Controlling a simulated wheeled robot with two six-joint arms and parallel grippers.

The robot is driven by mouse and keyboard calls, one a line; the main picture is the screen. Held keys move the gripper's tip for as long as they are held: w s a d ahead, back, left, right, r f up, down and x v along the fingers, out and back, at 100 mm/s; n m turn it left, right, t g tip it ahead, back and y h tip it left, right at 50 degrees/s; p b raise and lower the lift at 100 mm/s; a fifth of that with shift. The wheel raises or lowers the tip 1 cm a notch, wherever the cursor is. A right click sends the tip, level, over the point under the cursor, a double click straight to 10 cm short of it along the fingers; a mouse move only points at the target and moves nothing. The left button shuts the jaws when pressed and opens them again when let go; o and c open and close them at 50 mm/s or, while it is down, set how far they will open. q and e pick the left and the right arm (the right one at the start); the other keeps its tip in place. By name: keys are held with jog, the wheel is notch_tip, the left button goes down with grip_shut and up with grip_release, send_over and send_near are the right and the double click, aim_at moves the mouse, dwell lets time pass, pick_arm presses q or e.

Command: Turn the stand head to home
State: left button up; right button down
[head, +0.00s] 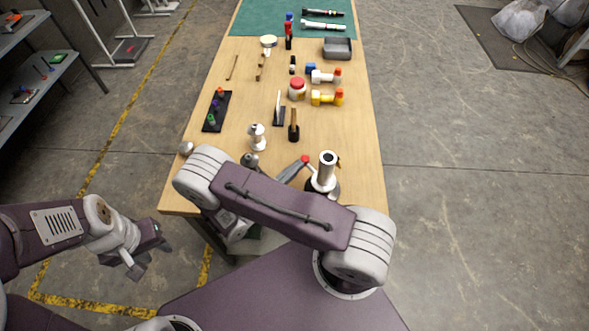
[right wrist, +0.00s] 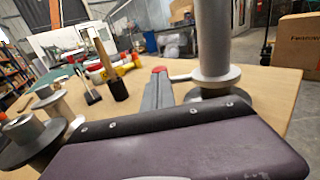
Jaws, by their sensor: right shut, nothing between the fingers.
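The stand (head: 327,170) is an upright silver post with a round collar near the front right of the wooden table; its base is partly hidden by my right arm. In the right wrist view the post (right wrist: 212,40) rises at upper right, and a thin rod runs left from it to a red knob (right wrist: 159,70). The red knob (head: 305,158) also shows in the head view. My right gripper (right wrist: 160,88) is shut and empty, its fingertips close against the knob; I cannot tell whether they touch. My left gripper (head: 150,255) hangs open and empty, left of the table.
A silver spool-shaped part (head: 257,138) and a black-based brush (head: 294,127) stand beyond my right arm. A black rack with coloured pieces (head: 217,112), a red-lidded jar (head: 297,88) and several yellow and white fittings lie further back. The table's right side is clear.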

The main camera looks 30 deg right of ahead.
aim_at(303, 159)
jog(key=shift+w+d+f+m+g+b, duration=0.1)
jog(key=shift+w+d+m+g+b, duration=0.2)
jog(key=shift+d+m+g, duration=0.3)
jog(key=shift+w+d, duration=0.45)
jog(key=shift+d, duration=0.25)
jog(key=shift+w+d, duration=0.15)
jog(key=shift+d, duration=0.45)
jog(key=g, duration=0.1)
jog(key=d+m+g+h+b, duration=0.1)
jog(key=shift+w+d+g, duration=0.15)
jog(key=shift+d+g, duration=0.1)
jog(key=shift+g, duration=0.15)
jog(key=shift+d, duration=0.55)
